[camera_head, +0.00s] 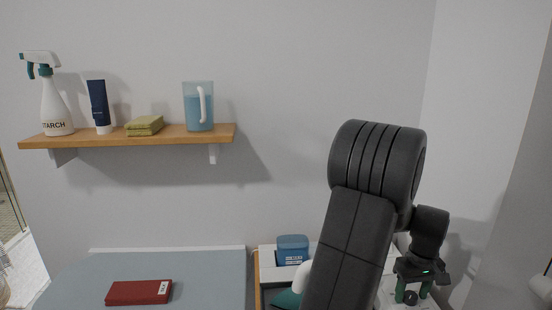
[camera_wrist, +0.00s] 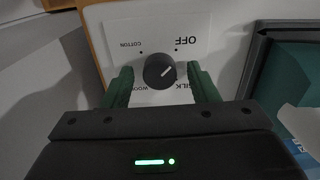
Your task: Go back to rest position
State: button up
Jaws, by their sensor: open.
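My gripper (camera_head: 412,291) is at the lower right of the head view, pointing down over a white panel. In the wrist view its two green fingers (camera_wrist: 159,68) are open, one on each side of a round black knob (camera_wrist: 155,72). There are gaps between the fingers and the knob. The knob sits on a white dial plate (camera_wrist: 115,28) with the words OFF, COTTON, SILK and a partly hidden WOOL, seen upside down.
A wooden shelf (camera_head: 180,138) on the wall holds a starch spray bottle (camera_head: 56,108), a blue tube, folded green cloths and a blue jug (camera_head: 198,108). Below are a grey-blue board (camera_head: 205,285) with a red box (camera_head: 138,292), and a blue container (camera_head: 292,248). The right wall is close to my arm.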

jog(key=m, duration=0.7)
jog(key=shift+m, duration=0.4)
jog(key=m, duration=0.3)
jog(key=shift+m, duration=2.3)
